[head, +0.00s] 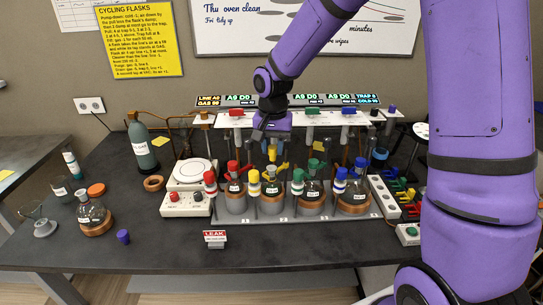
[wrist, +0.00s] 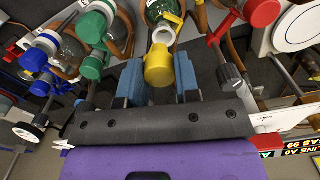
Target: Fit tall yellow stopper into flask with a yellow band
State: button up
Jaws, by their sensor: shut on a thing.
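My gripper (head: 272,138) is shut on the tall yellow stopper (head: 272,153), which hangs below the fingers in the head view. In the wrist view the stopper (wrist: 158,66) shows between the two blue fingers of my gripper (wrist: 160,84). A glass flask (head: 271,186) stands in the rack below it, second from the left. Its pale open neck (wrist: 163,36) shows just beyond the stopper in the wrist view. The stopper appears above the neck and apart from it in the head view. A yellow band on this flask is too small to make out.
Racked flasks stand close on both sides, with a red knob (head: 233,166), a yellow-topped valve (head: 254,182) and a green-topped valve (head: 298,181). A shelf with coloured handles (head: 310,116) runs behind. A loose flask (head: 91,210) and purple stopper (head: 123,237) stand at left.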

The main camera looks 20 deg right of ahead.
aim_at(272, 159)
jog(key=shift+w, duration=0.3)
jog(key=shift+w+f, duration=0.15)
jog(key=shift+f, duration=1.7)
jog(key=shift+f, duration=0.6)
jog(key=o, duration=0.9)
notch_tip(272, 159, up, 12)
jog(key=shift+r, duration=0.65)
